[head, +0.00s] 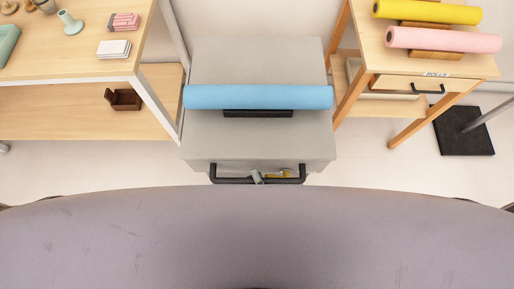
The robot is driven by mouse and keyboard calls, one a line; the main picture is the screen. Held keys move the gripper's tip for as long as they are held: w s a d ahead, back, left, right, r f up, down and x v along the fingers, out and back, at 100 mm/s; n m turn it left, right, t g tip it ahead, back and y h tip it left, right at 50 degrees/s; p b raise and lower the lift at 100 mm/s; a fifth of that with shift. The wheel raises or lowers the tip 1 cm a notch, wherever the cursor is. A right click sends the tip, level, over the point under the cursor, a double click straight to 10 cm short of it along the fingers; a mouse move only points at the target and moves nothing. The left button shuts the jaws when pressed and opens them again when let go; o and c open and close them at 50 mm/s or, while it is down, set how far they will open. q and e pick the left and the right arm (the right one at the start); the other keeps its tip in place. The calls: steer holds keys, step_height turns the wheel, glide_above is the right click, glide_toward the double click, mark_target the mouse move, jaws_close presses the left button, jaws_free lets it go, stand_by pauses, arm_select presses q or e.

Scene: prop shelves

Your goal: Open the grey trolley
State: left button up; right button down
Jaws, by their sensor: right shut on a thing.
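The grey trolley (258,60) stands in the middle of the head view, against the wall. Its wide black handle (214,174) sticks out at the front, towards me. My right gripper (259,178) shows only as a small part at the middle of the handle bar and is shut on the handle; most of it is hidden. A small yellow thing (285,174) shows between handle and trolley front. I cannot tell how far the trolley's front is open. My left gripper is not in view.
A blue roll (258,97) lies across a dark holder on the trolley. A wooden shelf (70,60) with small items stands close on the left. A wooden table (470,68) with yellow (427,11) and pink (442,40) rolls stands on the right.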

steer(key=shift+s, duration=2.35)
steer(key=c, duration=1.5)
jaws_free()
steer(key=shift+c, duration=0.2)
steer(key=v, duration=1.2)
